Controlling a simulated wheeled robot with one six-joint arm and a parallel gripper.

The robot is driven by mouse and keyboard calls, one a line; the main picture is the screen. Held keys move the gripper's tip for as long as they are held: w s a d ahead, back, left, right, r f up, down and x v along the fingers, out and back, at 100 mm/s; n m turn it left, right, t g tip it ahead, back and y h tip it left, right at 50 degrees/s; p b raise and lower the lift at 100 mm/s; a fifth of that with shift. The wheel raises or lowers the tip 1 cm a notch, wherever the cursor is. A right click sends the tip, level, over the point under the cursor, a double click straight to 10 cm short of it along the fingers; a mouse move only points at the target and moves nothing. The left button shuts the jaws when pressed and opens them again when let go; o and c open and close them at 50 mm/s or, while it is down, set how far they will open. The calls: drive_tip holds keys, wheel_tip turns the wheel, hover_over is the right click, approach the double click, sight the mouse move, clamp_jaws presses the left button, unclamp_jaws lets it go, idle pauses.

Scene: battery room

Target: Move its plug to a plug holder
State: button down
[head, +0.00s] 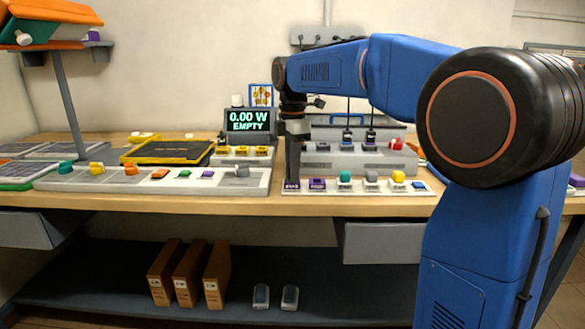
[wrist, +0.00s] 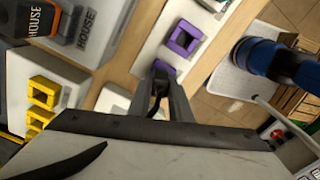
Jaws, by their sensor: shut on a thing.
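My gripper (head: 293,176) points down at the left end of a pale strip of plug holders (head: 330,189). Its fingers are close together on a plug, which is mostly hidden; in the wrist view something dark shows between the fingertips (wrist: 164,88). A purple holder (head: 291,185) lies right under the fingertips; whether the plug sits in it or just above it, I cannot tell. A second, empty purple square holder (wrist: 185,39) is beside it.
A long grey panel (head: 130,181) with several coloured plugs lies to the left. A display (head: 249,121) reads 0.00 W EMPTY. Yellow holders (wrist: 41,95) stand near it. A grey unit (head: 335,162) with a red knob (head: 396,144) stands behind the strip.

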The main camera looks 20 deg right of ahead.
drive_tip(key=c, duration=1.9)
unclamp_jaws()
wheel_tip(320, 180, up, 11)
drive_tip(key=s+d+f+m+t, duration=0.2)
drive_tip(key=s+d+f+m, duration=0.1)
drive_tip(key=s+f+m, duration=0.6)
drive_tip(key=s+d+f+m+t, duration=0.2)
drive_tip(key=s+d+f+m, duration=0.2)
drive_tip(key=s+f+m, duration=0.6)
drive_tip(key=s+f, duration=0.4)
drive_tip(key=s, duration=0.3)
drive_tip(key=s+f, duration=0.4)
drive_tip(key=s, duration=0.3)
drive_tip(key=shift+s+t, duration=0.2)
drive_tip(key=shift+t, duration=0.2)
